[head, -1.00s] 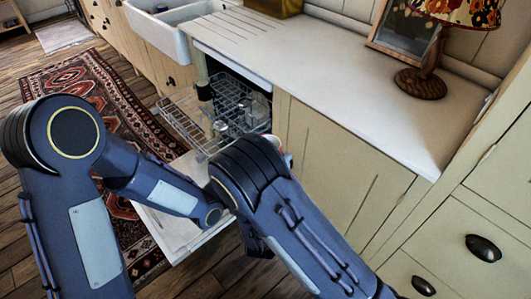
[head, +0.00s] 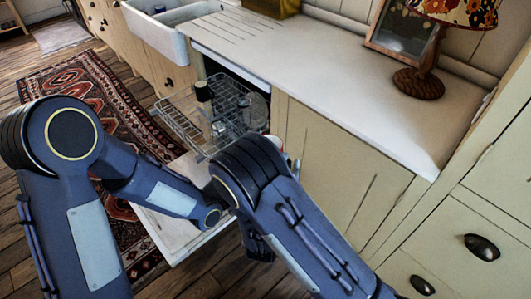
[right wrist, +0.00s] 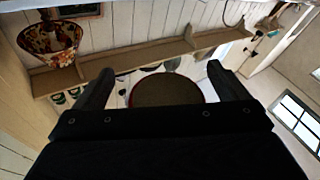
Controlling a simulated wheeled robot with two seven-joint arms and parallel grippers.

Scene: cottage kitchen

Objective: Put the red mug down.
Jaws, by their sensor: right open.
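In the right wrist view, my right gripper (right wrist: 165,85) is open, with one dark finger on each side of a round, dark brown face with a thin red rim. This looks like the red mug (right wrist: 168,91), seen end-on; its lower part is hidden behind the gripper body. I cannot tell whether the fingers touch it. In the head view, my right arm covers the right gripper and most of the mug's surroundings. A dark part, probably of my left gripper (head: 258,246), shows below the right arm; its jaws cannot be made out.
An open dishwasher has a wire rack (head: 185,125) with dishes pulled out. Its lowered door (head: 165,230) lies under my arms. The pale worktop (head: 330,80) is mostly clear, with a lamp (head: 420,82) and a picture frame (head: 400,35) at its right. A patterned rug (head: 85,85) covers the floor.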

